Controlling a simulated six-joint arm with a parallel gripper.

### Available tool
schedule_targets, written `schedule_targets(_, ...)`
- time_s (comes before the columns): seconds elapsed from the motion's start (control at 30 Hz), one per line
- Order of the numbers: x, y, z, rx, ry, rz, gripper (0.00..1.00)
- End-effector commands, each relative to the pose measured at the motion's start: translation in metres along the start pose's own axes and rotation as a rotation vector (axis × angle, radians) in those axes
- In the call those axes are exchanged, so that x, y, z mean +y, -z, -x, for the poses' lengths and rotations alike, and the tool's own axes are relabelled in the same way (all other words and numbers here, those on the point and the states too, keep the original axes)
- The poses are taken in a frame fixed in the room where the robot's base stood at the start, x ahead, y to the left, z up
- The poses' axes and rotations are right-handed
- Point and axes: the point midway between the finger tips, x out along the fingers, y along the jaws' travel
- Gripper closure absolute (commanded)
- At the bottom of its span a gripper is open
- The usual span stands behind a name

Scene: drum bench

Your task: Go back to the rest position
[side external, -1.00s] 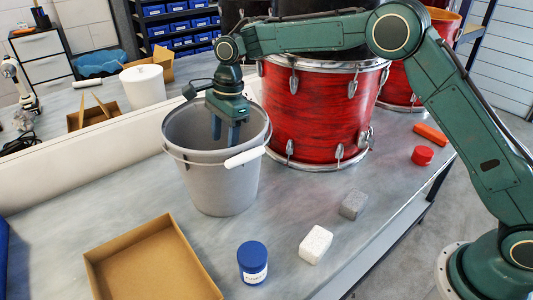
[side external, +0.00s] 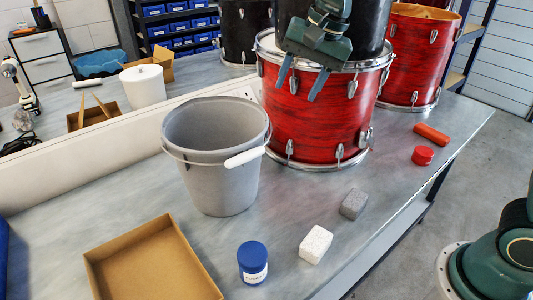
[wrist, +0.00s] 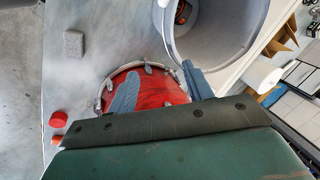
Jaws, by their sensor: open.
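My gripper (side external: 301,84) is open and empty in the side external view, raised in front of the red drum (side external: 305,122) and above the bench. Its two blue-grey fingers point down and stand apart. In the wrist view the fingers (wrist: 160,90) are spread, with the red drum (wrist: 157,92) behind them. The grey bucket (side external: 214,165) stands upright on the bench to the left of the gripper. Its inside shows in the wrist view, with a small orange-red thing (wrist: 182,12) in it. Most of my arm is outside the side external view.
On the bench (side external: 110,215) are a cardboard tray (side external: 150,262), a blue-lidded jar (side external: 253,263), a white block (side external: 315,244), a grey block (side external: 353,204), a red cap-like piece (side external: 422,155) and an orange-red bar (side external: 431,134). More drums stand behind.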

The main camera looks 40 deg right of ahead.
Motion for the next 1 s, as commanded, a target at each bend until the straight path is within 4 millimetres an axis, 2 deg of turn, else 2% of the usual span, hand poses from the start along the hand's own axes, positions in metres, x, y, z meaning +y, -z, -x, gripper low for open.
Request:
schedule_targets(0.03,0.011,-0.003,0.010,0.012,0.006,0.035,0.49)
schedule_targets(0.2,0.046,-0.014,0.033,0.049,0.014,0.166,0.49)
schedule_targets(0.5,0.111,-0.039,0.061,0.116,0.010,0.399,0.49)
schedule_targets(0.73,0.162,-0.061,0.070,0.168,-0.007,0.578,0.49)
schedule_targets(1.0,0.217,-0.086,0.066,0.222,-0.041,0.772,0.49)
